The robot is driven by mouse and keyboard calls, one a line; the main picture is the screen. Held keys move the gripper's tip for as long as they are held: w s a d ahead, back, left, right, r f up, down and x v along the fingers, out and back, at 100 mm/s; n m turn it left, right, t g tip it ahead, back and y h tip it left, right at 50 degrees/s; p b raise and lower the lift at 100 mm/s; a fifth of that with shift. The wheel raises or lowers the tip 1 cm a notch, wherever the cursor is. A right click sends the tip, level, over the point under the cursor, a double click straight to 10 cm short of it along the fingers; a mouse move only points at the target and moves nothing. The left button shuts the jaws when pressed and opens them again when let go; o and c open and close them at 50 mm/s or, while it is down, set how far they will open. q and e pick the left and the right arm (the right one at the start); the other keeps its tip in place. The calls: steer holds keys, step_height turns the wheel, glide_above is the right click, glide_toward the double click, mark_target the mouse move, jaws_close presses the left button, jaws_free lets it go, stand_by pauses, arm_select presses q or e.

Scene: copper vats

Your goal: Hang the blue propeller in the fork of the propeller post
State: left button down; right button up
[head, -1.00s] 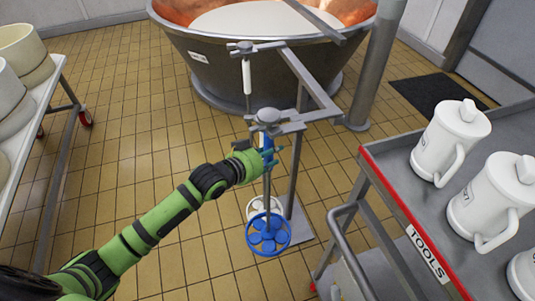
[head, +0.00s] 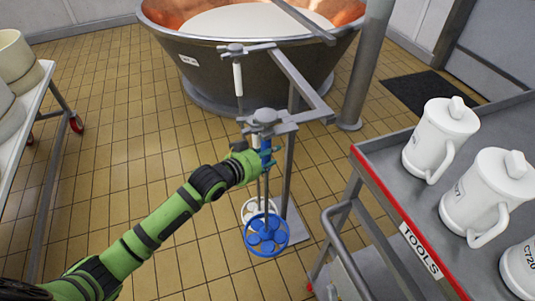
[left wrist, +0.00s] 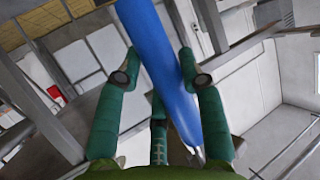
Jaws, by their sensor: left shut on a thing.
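The blue propeller has a blue handle (head: 266,147), a thin shaft and a round blue ring (head: 266,235) at its foot. It is upright, with its ring low near the floor. The grey propeller post (head: 289,165) carries a near fork (head: 283,125) right above the blue handle. A round grey top shows at this fork; I cannot tell whether the propeller's weight rests there. My left gripper (head: 266,160) is shut on the handle just below the fork. In the left wrist view the blue handle (left wrist: 160,45) runs between the fingers. My right gripper is not in view.
A white propeller (head: 238,80) hangs from the post's far fork. A copper-lined vat (head: 240,75) stands behind. A tool cart (head: 385,210) with white jugs (head: 440,135) stands close on the right. A white table (head: 25,125) is at the left. Tiled floor is open between.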

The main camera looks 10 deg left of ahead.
arm_select(q)
steer(key=shift+w+d+r, duration=0.25)
steer(key=shift+w+d, duration=0.25)
steer(key=shift+d, duration=0.1)
steer(key=shift+w+d, duration=0.15)
steer(key=shift+d, duration=0.1)
steer(key=shift+w+d, duration=0.35)
steer(key=shift+d, duration=0.2)
steer(key=shift+f, duration=0.2)
stand_by(0.6)
steer(key=shift+f, duration=0.35)
steer(key=shift+d+f, duration=0.15)
steer(key=shift+f, duration=0.35)
stand_by(0.9)
